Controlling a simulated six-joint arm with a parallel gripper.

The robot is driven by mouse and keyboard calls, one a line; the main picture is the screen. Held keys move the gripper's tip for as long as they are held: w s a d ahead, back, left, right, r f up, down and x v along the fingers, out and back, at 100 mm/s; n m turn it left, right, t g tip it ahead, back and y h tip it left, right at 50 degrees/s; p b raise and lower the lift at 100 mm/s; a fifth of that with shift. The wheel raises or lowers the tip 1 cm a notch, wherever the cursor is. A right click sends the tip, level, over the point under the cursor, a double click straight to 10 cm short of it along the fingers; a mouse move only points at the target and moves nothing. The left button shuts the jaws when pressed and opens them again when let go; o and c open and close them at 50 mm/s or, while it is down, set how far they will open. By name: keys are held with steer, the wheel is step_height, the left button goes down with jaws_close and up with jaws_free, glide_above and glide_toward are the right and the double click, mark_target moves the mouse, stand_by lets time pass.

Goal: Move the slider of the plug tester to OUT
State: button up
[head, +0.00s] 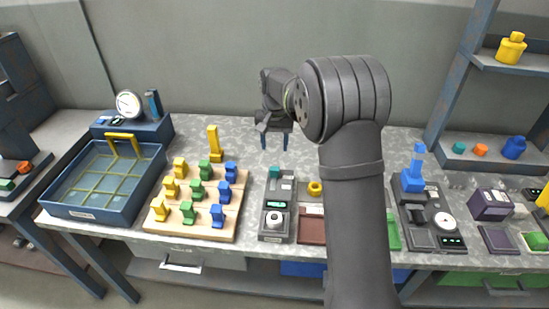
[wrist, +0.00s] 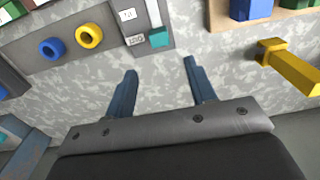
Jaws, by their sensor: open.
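My gripper (head: 273,142) is open and empty above the back of the table. In the wrist view its two blue fingers (wrist: 161,68) stand apart over bare table. A narrow dark device (head: 276,225) with a green-lit display and a round white part stands in front of it. It has a teal block (head: 281,172) at its far end. The block also shows in the wrist view (wrist: 159,38), just beyond the fingertips, beside small white labels. A second dark device (head: 430,222) with a blue part and a white dial stands at the right. No readable name shows which is the plug tester.
A pegboard (head: 158,228) with several coloured pegs and a yellow post (head: 214,148) stand left of the narrow device. A blue tray (head: 80,210) is farther left. A yellow ring (head: 315,188) is close on its right. My arm hides part of the table.

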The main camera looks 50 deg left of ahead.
step_height(320, 180, up, 6)
steer(key=r, duration=0.1)
glide_above(274, 167)
steer(key=shift+f, duration=0.25)
steer(key=shift+f, duration=0.1)
step_height(274, 167, down, 17)
steer(key=shift+d+f, duration=0.1)
steer(key=shift+f, duration=0.1)
stand_by(0.4)
steer(key=shift+r, duration=0.1)
